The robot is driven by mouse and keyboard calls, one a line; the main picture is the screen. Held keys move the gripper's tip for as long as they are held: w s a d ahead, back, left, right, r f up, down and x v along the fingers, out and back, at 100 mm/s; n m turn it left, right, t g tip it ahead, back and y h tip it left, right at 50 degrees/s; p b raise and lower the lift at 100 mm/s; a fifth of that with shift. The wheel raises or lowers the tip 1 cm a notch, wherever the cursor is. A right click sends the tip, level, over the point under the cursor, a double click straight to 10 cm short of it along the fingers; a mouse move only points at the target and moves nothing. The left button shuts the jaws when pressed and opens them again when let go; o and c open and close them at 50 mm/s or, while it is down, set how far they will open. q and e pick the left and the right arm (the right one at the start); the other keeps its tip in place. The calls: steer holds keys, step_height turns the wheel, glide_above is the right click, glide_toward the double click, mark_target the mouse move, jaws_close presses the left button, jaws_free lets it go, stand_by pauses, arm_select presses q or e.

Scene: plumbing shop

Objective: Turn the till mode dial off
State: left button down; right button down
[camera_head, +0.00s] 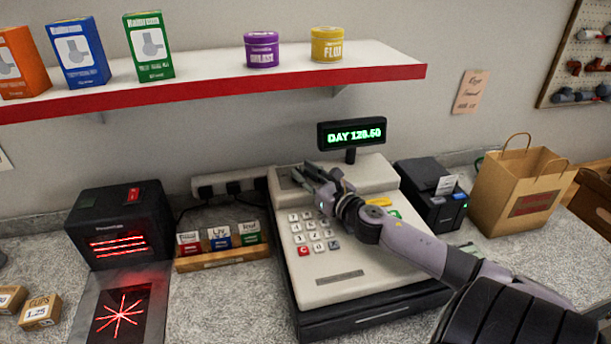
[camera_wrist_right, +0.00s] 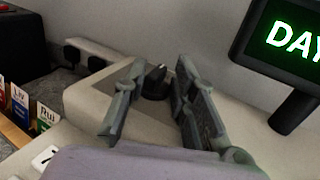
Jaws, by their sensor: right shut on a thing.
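The cream till (camera_head: 350,258) stands on the counter, its small display (camera_head: 352,133) lit with green text beginning "DAY". The till mode dial (camera_wrist_right: 155,84) is a small black knob with a pale pointer mark, on the till's upper left panel. My right gripper (camera_head: 308,176) reaches over the keypad to that panel. In the right wrist view its fingers (camera_wrist_right: 160,66) stand on either side of the dial, shut on it. In the head view the fingers hide the dial. My left gripper is not in view.
A black scanner (camera_head: 120,222) with red light and a card rack (camera_head: 222,258) stand left of the till. A receipt printer (camera_head: 432,190) and a paper bag (camera_head: 520,190) stand right. A red-edged shelf (camera_head: 215,88) hangs above.

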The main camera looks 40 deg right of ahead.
steer(key=shift+a+f+n+y+b, duration=0.1)
steer(key=shift+f+n+y+b, duration=0.15)
steer(key=shift+n+y+b, duration=0.45)
steer(key=shift+r+y, duration=0.1)
steer(key=shift+y, duration=0.3)
steer(key=c, duration=1.7)
jaws_free()
steer(key=shift+a, duration=0.1)
steer(key=shift+o, duration=0.8)
steer(key=shift+a+r, duration=0.1)
steer(key=s, duration=1.2)
steer(key=shift+d, duration=0.3)
